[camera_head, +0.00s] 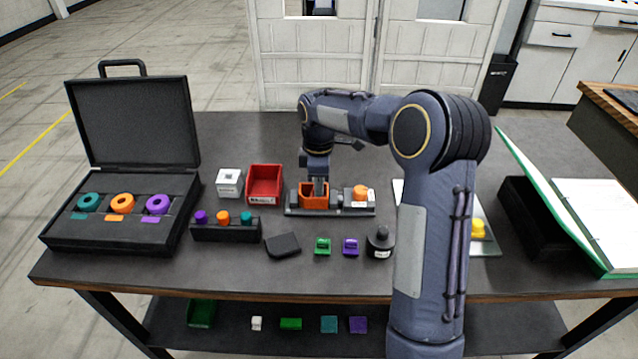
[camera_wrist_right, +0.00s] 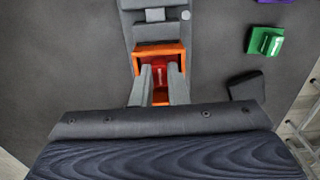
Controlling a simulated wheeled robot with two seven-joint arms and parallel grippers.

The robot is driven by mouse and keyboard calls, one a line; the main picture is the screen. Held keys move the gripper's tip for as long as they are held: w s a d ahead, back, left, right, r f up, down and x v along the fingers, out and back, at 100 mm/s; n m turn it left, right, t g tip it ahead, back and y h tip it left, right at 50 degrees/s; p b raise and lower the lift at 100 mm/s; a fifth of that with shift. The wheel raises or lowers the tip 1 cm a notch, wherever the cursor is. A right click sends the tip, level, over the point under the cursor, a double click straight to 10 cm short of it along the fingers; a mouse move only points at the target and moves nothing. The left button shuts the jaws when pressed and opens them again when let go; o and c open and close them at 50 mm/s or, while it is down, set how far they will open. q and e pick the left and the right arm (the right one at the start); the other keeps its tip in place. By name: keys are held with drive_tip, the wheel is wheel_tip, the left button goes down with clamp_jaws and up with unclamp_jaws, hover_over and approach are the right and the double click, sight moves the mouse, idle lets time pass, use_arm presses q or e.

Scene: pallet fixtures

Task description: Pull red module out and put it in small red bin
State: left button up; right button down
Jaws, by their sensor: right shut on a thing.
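The red module (camera_wrist_right: 159,72) sits inside an orange holder (camera_wrist_right: 143,50) in the right wrist view. In the head view the same orange holder (camera_head: 305,198) stands on the left part of a grey pallet fixture (camera_head: 335,212). My right gripper (camera_wrist_right: 161,72) reaches down into the holder with its fingers shut on the red module. The right gripper also shows from above in the head view (camera_head: 318,186), where it hides the module. The small red bin (camera_head: 264,184) stands just left of the fixture and its inside looks empty. My left gripper is not in view.
A white block (camera_head: 229,183) stands left of the bin. An orange knob (camera_head: 361,194) sits on the fixture's right side. A rack of coloured pegs (camera_head: 226,229), a green clip (camera_head: 322,246) and a purple clip (camera_head: 351,246) lie in front. An open black case (camera_head: 130,215) is at left.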

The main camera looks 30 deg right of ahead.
drive_tip(key=shift+r+p, duration=1.9)
drive_tip(key=shift+r, duration=0.5)
